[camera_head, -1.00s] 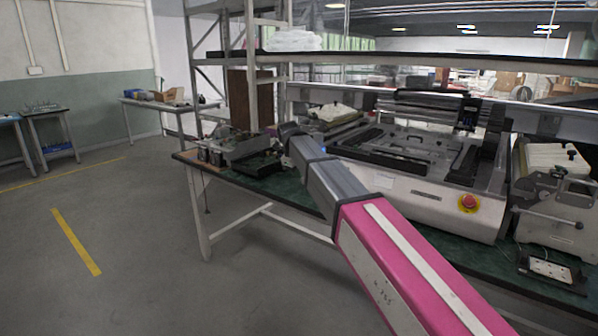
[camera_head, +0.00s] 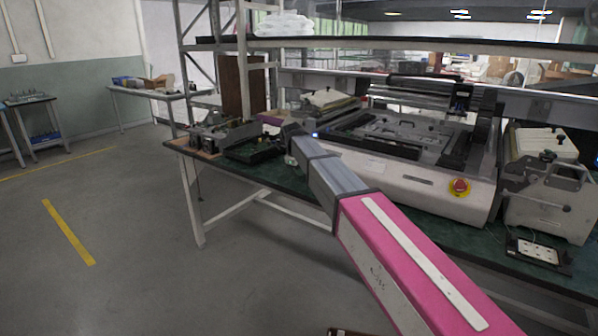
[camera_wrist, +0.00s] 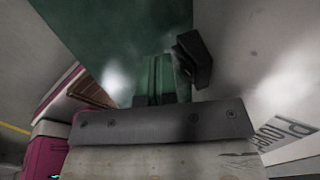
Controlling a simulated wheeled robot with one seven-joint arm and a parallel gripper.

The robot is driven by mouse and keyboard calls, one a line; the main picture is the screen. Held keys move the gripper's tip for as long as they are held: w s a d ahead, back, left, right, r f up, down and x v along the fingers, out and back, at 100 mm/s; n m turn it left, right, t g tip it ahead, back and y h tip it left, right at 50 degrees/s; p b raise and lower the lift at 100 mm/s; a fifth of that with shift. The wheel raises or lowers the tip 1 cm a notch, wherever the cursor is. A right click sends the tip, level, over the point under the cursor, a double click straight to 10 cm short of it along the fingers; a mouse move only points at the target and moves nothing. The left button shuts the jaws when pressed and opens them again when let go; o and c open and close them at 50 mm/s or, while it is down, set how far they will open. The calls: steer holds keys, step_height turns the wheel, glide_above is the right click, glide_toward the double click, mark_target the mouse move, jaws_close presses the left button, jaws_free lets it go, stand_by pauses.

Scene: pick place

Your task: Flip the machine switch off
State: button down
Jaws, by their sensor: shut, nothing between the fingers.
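The machine (camera_head: 400,180) is a large white and black unit on the green table, with a red button on a yellow base (camera_head: 459,187) at its front right. In the wrist view its pale side wall (camera_wrist: 255,60) with printed lettering fills the right. A small black block (camera_wrist: 195,58), which looks like the switch, stands out from that wall; its position is unclear. My gripper (camera_wrist: 162,62) is shut and empty, close beside the block; I cannot tell whether they touch. In the head view my arm reaches to the machine's left end, and the fingertips are hidden.
The green table (camera_head: 285,180) also holds dark fixtures (camera_head: 225,135) at left and a pale clamp device (camera_head: 545,180) at right. A shelf rail (camera_head: 400,44) runs above the machine. The grey floor (camera_head: 120,270) at left is clear.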

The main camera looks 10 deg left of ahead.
steer(key=shift+w+d+f, duration=0.15)
steer(key=shift+w+f, duration=0.05)
steer(key=shift+w, duration=0.15)
steer(key=shift+r, duration=0.15)
steer(key=shift+r, duration=0.65)
